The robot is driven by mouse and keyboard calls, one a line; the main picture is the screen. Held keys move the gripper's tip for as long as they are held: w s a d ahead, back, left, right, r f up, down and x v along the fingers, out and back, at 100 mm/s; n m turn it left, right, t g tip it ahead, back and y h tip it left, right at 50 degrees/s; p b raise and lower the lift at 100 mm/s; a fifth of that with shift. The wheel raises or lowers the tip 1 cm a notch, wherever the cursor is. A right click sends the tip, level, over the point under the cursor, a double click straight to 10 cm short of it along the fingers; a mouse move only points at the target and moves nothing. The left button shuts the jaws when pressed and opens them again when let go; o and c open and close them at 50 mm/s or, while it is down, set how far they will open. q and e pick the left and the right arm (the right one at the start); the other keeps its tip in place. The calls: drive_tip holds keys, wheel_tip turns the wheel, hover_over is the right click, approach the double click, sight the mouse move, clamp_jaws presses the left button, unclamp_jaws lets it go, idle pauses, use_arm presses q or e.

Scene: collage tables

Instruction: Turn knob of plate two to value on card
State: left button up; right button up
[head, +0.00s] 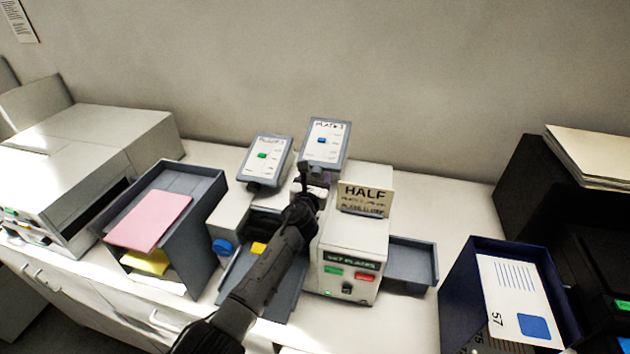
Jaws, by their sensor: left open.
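Behind the machine are two tilted grey panels with white faces. The left panel (268,158) has a green mark and the right panel (325,142) has a blue mark. Their headings look like PLATE, but I cannot read the numbers surely. My left gripper (312,178) is open at the lower edge of the right panel, beside the machine. Its fingers and the arm hide what lies there, so I cannot tell whether it touches a knob.
A blue round knob (222,247) shows left of my arm. A grey tray (180,190) with pink and yellow paper stands at left, beside a large white machine (90,160). A dark blue box (455,290) with printed cards stands at right.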

use_arm(q)
drive_tip(key=shift+c, duration=0.3)
drive_tip(key=c, duration=0.9)
drive_tip(key=shift+o, duration=0.2)
